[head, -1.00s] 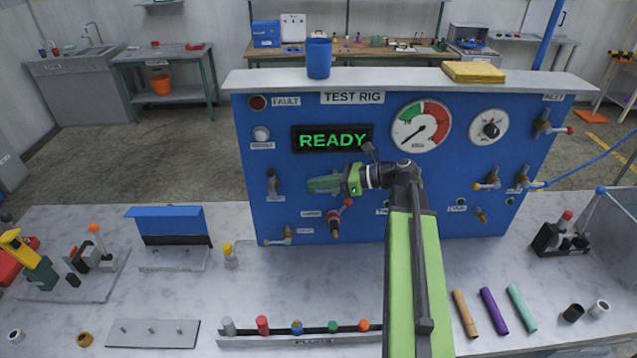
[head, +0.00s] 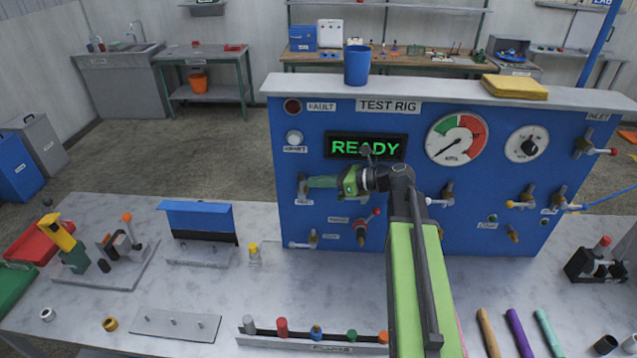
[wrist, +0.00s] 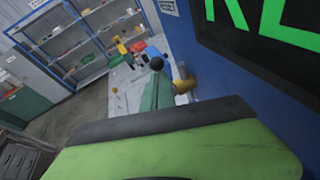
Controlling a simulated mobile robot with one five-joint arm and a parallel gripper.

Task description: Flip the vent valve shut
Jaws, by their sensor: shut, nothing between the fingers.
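The vent valve (head: 302,185) is on the left part of the blue test rig panel, above a small white label (head: 304,203) too small to read surely. In the wrist view its brass body (wrist: 184,84) sticks out from the panel, with a dark ball knob (wrist: 156,63) close by, just beyond my fingers. My gripper (head: 310,182) is shut and empty. Its green fingers point left along the panel, and their tips overlap the valve's right side in the head view. I cannot tell whether they touch it. The wrist view shows the fingers (wrist: 152,92) end-on near the knob.
The display (head: 366,147) reads READY above my gripper. A red-handled valve (head: 364,228) and a white-handled valve (head: 304,240) sit lower on the panel. A blue-topped stand (head: 197,222) is on the bench to the left. The panel front between them is clear.

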